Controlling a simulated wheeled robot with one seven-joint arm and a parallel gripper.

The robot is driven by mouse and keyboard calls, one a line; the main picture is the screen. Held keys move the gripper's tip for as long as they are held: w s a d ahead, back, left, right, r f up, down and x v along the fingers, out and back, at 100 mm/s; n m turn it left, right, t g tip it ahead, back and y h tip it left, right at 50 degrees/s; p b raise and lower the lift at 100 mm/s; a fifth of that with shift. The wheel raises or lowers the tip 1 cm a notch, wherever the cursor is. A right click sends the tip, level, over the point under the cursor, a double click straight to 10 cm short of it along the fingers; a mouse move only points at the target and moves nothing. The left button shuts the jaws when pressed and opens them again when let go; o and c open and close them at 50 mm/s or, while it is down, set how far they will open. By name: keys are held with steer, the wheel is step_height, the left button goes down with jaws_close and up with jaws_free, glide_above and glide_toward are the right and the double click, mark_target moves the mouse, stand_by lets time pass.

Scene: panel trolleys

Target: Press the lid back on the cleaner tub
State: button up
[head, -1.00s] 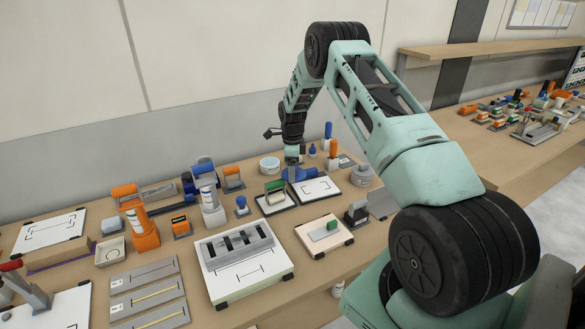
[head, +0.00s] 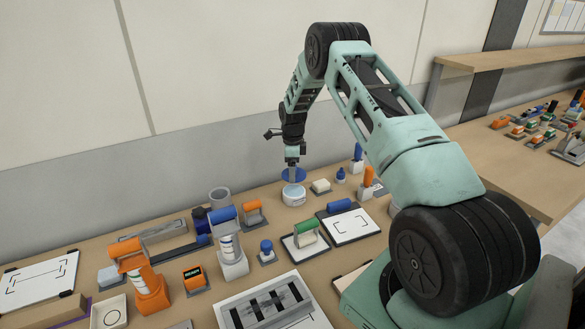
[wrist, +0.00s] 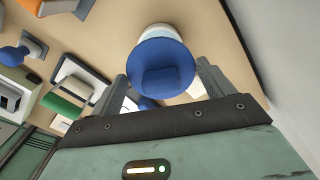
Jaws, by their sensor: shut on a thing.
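The cleaner tub (head: 293,196) is a round white tub with a pale blue label, standing upright near the back of the bench. My gripper (head: 292,165) is above it, shut on the round blue lid (head: 293,175). The lid looks roughly level, just over the tub, with a small gap seeming to show between them. In the wrist view the lid (wrist: 160,62) lies between my gripper's fingers (wrist: 164,84) and hides most of the tub (wrist: 158,33). I cannot tell exactly how well the lid lines up with the rim.
A cream block on a grey base (head: 320,186) and a small blue-topped bottle (head: 341,175) stand right of the tub.

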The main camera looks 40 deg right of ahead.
mark_target(293, 190)
steer(key=shift+f+b, duration=1.7)
steer(key=shift+f, duration=1.45)
steer(key=shift+f+b, duration=0.15)
steer(key=shift+b, duration=0.6)
stand_by(0.4)
steer(key=o, duration=0.9)
steer(key=shift+r+p, duration=1.7)
steer(key=shift+r, duration=1.85)
